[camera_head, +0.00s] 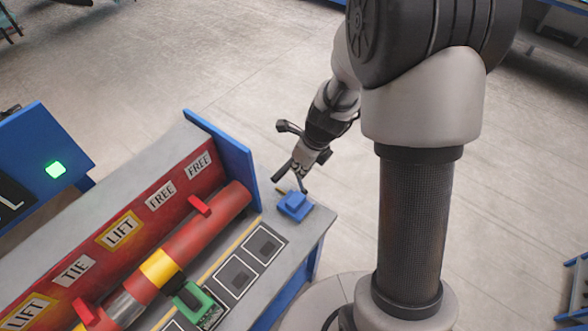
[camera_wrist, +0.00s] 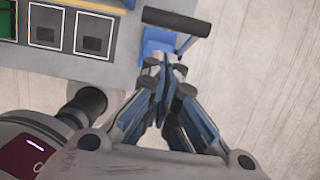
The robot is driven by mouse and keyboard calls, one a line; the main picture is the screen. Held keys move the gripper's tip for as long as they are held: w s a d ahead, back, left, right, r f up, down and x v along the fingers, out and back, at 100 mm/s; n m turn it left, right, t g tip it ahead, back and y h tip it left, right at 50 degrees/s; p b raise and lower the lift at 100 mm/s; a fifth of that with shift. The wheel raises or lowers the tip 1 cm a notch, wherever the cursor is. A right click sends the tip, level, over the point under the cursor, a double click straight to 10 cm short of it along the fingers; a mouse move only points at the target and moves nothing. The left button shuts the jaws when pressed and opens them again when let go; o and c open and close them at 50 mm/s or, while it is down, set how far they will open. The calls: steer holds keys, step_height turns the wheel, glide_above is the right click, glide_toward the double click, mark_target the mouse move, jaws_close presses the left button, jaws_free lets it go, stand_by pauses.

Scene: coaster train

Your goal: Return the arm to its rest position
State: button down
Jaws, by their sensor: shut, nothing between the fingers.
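My gripper (camera_head: 302,182) hangs just above the far right corner of the grey bench, over a small blue block (camera_head: 294,206). In the wrist view my gripper (camera_wrist: 164,66) has its fingers drawn together with nothing between them. The blue block (camera_wrist: 156,42) shows just beyond the fingertips there. A dark round bar (camera_wrist: 176,22) crosses close to the fingertips. I cannot tell whether the fingers touch the bar or the block. My arm reaches down and forward from its column.
The grey bench (camera_head: 322,222) carries a red panel with FREE, LIFT and TIE labels, a red and yellow tube (camera_head: 212,220), a green part (camera_head: 193,302) and dark framed squares (camera_head: 264,244). A blue end plate (camera_head: 226,155) stands upright. Open floor lies beyond and right.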

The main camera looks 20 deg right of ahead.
step_height(320, 180, up, 7)
steer(key=p, duration=0.2)
steer(key=shift+d+f, duration=0.2)
steer(key=shift+d, duration=0.25)
steer(key=s+a+r+n+t+b, duration=0.1)
steer(key=s+a+r+n+b, duration=0.3)
steer(key=s+r+n, duration=0.85)
steer(key=s+d+f+n+h+b, duration=0.1)
steer(key=s+n, duration=0.3)
steer(key=n, duration=0.4)
steer(key=s+d+f+n+t+b, duration=0.1)
steer(key=s+n+b, duration=0.3)
steer(key=n, duration=0.4)
steer(key=shift+s+f+h, duration=0.4)
steer(key=shift+s+f, duration=0.1)
steer(key=shift+s, duration=0.05)
